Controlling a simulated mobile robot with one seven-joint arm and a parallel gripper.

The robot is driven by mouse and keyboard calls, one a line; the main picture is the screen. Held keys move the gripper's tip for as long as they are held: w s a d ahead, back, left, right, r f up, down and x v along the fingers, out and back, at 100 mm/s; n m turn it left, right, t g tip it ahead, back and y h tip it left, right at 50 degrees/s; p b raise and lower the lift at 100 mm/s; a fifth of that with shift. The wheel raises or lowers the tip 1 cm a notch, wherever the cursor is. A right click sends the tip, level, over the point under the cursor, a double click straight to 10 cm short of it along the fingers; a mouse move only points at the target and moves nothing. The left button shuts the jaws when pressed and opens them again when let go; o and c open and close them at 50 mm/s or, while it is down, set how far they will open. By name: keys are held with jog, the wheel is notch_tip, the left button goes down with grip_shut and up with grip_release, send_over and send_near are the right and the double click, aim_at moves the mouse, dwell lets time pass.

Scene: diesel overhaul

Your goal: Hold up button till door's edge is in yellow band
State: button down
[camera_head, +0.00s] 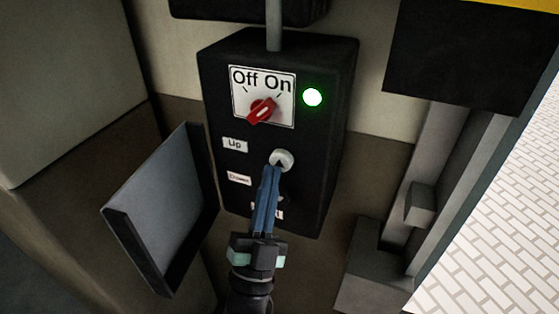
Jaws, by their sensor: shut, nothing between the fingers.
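A black control box (335,130) is fixed to the wall, and its front carries the buttons. The pale round button (283,158) sits just right of the "Up" label (235,145), at about its level. My gripper (271,170) is shut and empty, and its blue fingers point up at this button. The tips overlap the button's lower left edge; I cannot tell whether they press it. The fingers hide part of the lower buttons and labels. A strip of yellow (520,4) shows at the top right corner, above a dark panel (460,55). I cannot clearly make out the door's edge.
A red rotary switch (262,109) under "Off On" appears turned toward On, and a green lamp (313,97) is lit. A grey, open cover flap (165,210) stands left of the box. A grey rail with a bracket (420,205) and white brickwork (500,215) are at right.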

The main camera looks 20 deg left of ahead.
jog(key=shift+s, duration=0.25)
jog(key=s, duration=0.5)
jog(key=shift+a+p, duration=0.1)
jog(key=shift+p, duration=0.25)
dwell(0.3)
